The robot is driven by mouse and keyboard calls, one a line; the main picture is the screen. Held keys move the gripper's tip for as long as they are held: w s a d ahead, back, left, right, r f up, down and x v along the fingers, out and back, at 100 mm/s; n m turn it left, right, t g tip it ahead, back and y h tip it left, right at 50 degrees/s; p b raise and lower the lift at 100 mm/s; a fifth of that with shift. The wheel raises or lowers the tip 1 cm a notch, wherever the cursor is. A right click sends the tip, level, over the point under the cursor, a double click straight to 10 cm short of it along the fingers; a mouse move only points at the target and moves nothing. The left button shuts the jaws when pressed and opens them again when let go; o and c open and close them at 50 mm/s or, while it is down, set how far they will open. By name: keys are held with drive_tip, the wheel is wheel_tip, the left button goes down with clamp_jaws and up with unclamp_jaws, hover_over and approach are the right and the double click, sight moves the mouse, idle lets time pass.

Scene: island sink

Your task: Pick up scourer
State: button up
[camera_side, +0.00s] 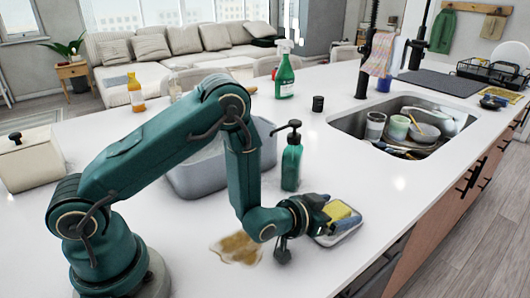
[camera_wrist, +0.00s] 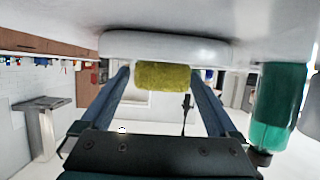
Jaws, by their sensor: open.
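The yellow scourer (camera_side: 338,210) lies in a small pale dish (camera_side: 348,230) on the white counter. In the wrist view the scourer (camera_wrist: 162,76) shows between the two finger ends, with the pale dish rim (camera_wrist: 165,45) beside it. My gripper (camera_side: 324,216) is low over the dish at the scourer, with its jaws apart. In the wrist view my gripper (camera_wrist: 160,88) has one blue finger on each side of the scourer. I cannot tell whether either finger touches it. Part of the scourer is hidden by my gripper in the side view.
A green pump bottle (camera_side: 291,160) stands close behind my gripper and also shows in the wrist view (camera_wrist: 280,105). A grey basin (camera_side: 197,175) stands behind my arm. A brown spill (camera_side: 236,248) marks the counter. The sink (camera_side: 425,148) holds dishes at the right.

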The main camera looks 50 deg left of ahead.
drive_tip(key=c, duration=1.4)
drive_tip(key=shift+r, duration=0.1)
